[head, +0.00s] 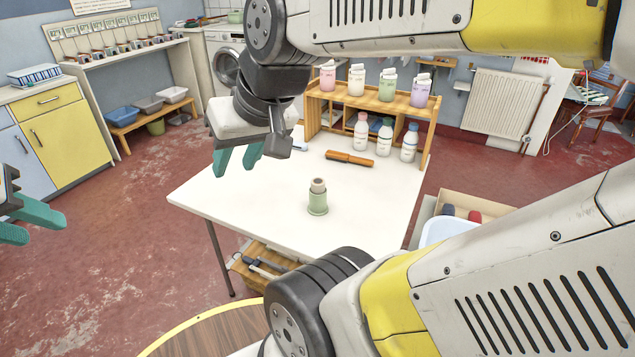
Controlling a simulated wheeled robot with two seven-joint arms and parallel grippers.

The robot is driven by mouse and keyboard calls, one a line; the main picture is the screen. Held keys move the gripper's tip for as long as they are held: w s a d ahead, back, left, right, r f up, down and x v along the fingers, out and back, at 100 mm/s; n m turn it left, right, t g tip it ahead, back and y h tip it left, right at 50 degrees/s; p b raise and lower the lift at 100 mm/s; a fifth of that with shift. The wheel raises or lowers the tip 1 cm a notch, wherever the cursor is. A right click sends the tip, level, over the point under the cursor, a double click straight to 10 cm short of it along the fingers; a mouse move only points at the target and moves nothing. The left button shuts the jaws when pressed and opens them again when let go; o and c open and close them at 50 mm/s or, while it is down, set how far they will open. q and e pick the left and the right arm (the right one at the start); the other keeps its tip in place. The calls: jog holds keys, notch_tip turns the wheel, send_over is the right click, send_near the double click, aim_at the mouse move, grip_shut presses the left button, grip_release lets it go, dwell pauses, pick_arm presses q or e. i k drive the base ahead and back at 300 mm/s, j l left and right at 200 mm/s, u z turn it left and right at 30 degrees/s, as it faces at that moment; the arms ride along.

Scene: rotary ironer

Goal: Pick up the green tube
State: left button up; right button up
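A pale green tube (318,203) stands upright on the white table (265,215), near the front middle. It has a wider foot and a beige top. My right gripper (235,170) has teal fingers spread apart with nothing between them. It hangs over the back left part of the table, up and to the left of the tube, clear of it. My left gripper (28,222) is at the far left picture edge, partly cut off. Its teal fingers are apart and empty, far from the table.
An orange-brown handled tool (349,158) lies behind the tube. Several bottles (385,140) stand by a wooden shelf (345,105) at the table's back. My arm links cover the top right and bottom right. The tabletop around the tube is clear.

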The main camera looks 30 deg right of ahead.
aim_at(318, 205)
jog(key=i+z, duration=0.25)
jog(key=z, duration=0.25)
jog(key=i+j+z, duration=0.2)
jog(key=z, duration=0.25)
jog(key=i+j+z, duration=0.15)
jog(key=z, duration=0.35)
jog(key=i+j+z, duration=0.15)
jog(key=j+z, duration=0.15)
jog(key=z, duration=0.2)
